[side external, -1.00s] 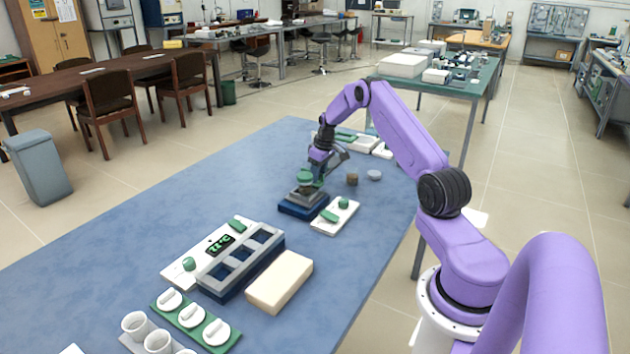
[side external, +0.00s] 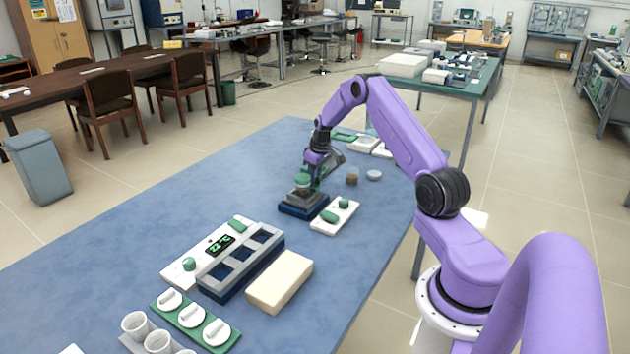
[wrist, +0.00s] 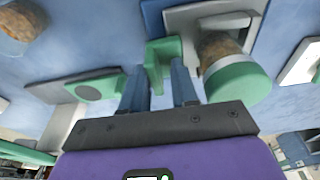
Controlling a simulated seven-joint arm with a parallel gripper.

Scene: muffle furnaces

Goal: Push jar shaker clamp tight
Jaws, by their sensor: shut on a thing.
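The jar shaker (side external: 303,210) stands on the blue table, with a dark blue base and a grey platform. On it sits a jar (wrist: 217,48) with brown contents and a green lid (wrist: 238,84); the lid also shows in the side external view (side external: 302,181). A grey bracket reaches around the jar. The green clamp piece (wrist: 163,58) is beside the jar in the wrist view. My gripper (wrist: 160,85) points at it, its two fingers closed on the green piece. In the side external view my gripper (side external: 314,177) is just over the shaker, its fingertips hard to make out.
A white panel with green controls (side external: 334,216) lies right beside the shaker. A small brown-filled jar (side external: 352,176) and a pale round piece (side external: 374,174) stand behind it. The table's left side is clear.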

